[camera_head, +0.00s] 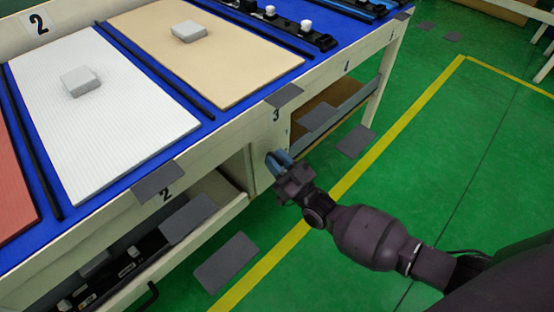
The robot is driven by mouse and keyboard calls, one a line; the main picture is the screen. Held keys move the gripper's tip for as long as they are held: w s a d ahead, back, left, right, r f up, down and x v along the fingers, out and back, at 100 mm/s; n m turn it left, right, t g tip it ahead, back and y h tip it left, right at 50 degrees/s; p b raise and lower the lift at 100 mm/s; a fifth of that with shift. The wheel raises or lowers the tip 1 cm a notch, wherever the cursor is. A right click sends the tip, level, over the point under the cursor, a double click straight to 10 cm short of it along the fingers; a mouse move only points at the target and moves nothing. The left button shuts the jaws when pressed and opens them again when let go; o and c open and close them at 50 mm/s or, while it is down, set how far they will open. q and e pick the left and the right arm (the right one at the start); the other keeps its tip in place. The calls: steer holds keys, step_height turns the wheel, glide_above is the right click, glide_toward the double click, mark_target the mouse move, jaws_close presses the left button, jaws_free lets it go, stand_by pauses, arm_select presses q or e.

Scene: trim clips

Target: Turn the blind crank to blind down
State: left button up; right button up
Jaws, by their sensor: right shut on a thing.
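My right gripper (280,162) is at the front of the workbench, against the pale post below the number 3 label. Its jaws are shut on a small part there, which I take to be the blind crank; the gripper covers most of it, so its shape and angle are hard to tell. No blind can be clearly made out. My left gripper is not in this view.
The workbench has a blue top (232,108) carrying a white panel (120,140), a tan panel (235,70) and grey blocks. Below it is an open shelf (215,190). Flat grey plates (226,263) appear along the front. Green floor (440,150) with a yellow line is clear at right.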

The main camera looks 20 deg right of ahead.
steer(key=shift+m, duration=0.4)
steer(key=m, duration=0.1)
steer(key=m+h, duration=0.1)
steer(key=m+h+p, duration=0.1)
steer(key=shift+w+d+r, duration=0.15)
steer(key=shift+d+r, duration=0.1)
steer(key=shift+d, duration=0.05)
steer(key=shift+w+d+m+h+p, duration=0.1)
steer(key=shift+d+m+h+p, duration=0.15)
steer(key=shift+m+h, duration=0.75)
steer(key=shift+w+d+m+h+p, duration=0.15)
steer(key=shift+d+m+h, duration=0.25)
steer(key=shift+m, duration=1.2)
steer(key=o, duration=0.8)
steer(key=shift+o, duration=0.2)
